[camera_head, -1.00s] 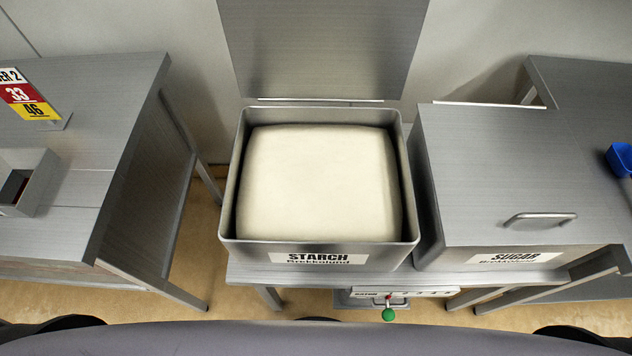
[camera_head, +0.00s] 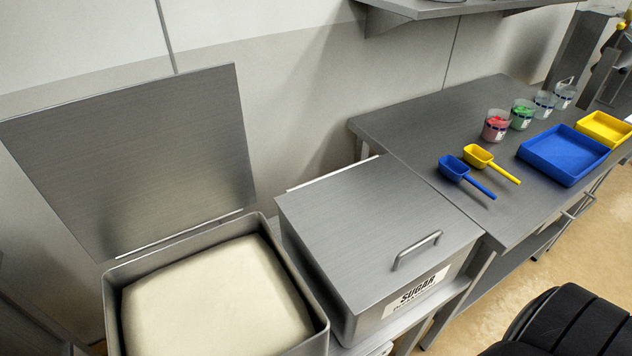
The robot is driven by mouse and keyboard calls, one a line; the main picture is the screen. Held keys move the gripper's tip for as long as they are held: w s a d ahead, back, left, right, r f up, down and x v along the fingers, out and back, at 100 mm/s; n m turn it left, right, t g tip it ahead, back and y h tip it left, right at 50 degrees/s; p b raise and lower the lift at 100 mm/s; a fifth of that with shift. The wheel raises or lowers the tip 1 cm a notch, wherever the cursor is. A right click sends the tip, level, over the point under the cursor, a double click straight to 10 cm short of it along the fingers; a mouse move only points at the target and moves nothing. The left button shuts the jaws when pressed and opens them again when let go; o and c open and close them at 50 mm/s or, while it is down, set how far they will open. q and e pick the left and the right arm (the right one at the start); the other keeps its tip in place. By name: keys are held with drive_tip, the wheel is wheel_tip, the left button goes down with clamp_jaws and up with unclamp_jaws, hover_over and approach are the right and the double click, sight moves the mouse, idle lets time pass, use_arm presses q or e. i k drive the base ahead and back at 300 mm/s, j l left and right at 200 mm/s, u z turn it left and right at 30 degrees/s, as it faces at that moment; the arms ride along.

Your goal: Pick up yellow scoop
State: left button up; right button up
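The yellow scoop (camera_head: 489,163) lies on the steel table at the right, its handle pointing to the lower right. A blue scoop (camera_head: 466,176) lies just to its left, close beside it. Neither of my grippers shows in the head view, so their state is hidden.
The table (camera_head: 420,130) also bears several cups, among them a red-filled cup (camera_head: 496,125), a blue tray (camera_head: 563,155) and a yellow tray (camera_head: 604,129). The closed sugar bin (camera_head: 375,215) and the open starch bin (camera_head: 112,310) stand to the left. A shelf (camera_head: 430,9) hangs above.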

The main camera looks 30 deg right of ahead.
sight(479, 158)
drive_tip(key=z, duration=2)
drive_tip(key=i+l, duration=0.2)
drive_tip(key=l, duration=0.2)
drive_tip(key=i+l+u, duration=0.1)
drive_tip(key=l, duration=0.25)
drive_tip(key=i, duration=0.05)
